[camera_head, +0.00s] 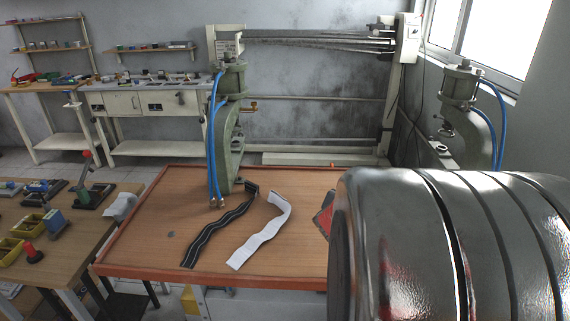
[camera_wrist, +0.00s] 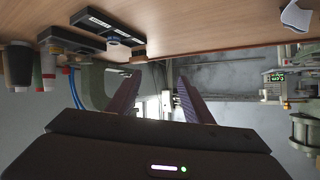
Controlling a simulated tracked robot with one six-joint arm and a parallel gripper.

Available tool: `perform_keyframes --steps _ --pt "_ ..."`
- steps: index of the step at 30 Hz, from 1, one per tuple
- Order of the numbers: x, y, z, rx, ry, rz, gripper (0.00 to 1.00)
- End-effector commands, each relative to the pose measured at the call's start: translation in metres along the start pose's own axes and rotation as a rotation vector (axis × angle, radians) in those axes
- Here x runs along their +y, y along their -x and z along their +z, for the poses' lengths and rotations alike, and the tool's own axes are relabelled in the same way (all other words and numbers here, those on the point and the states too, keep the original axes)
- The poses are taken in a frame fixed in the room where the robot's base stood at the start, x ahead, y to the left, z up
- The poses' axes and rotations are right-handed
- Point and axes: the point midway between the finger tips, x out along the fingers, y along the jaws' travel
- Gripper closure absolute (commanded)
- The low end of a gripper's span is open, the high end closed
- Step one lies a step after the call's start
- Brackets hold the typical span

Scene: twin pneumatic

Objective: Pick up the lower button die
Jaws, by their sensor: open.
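My gripper (camera_wrist: 158,78) is open in the wrist view, its two purple fingers apart with nothing between them. The gripper does not show in the head view, where a large shiny part of my own body fills the right. In the wrist view, black devices (camera_wrist: 108,25) on a wooden top are above and left of the fingers, apart from them.
A dark striped strap (camera_head: 222,232) and a white strap (camera_head: 262,233) lie on the orange-edged table (camera_head: 140,222). A green press (camera_head: 225,130) stands at its back, another (camera_head: 465,110) at right. A left workbench (camera_head: 75,240) holds yellow bins and hand tools.

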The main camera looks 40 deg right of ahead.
Motion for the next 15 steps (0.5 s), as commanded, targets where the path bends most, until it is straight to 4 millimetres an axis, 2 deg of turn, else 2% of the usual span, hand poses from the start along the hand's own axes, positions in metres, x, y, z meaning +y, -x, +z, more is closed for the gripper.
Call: perform_keyframes --steps 1,3,6,7,10,12,15 --pt "0.038 -0.014 -0.002 0.023 -0.024 0.1 0.54" --pt "0.084 -0.024 -0.005 0.058 -0.047 0.228 0.54" --pt "0.14 -0.028 -0.006 0.091 -0.066 0.384 0.54" --pt "0.153 -0.028 -0.006 0.098 -0.069 0.422 0.54" --pt "0.183 -0.026 -0.005 0.113 -0.075 0.508 0.54" --pt "0.192 -0.025 -0.005 0.119 -0.076 0.537 0.54" --pt "0.195 -0.024 -0.005 0.12 -0.076 0.544 0.54"
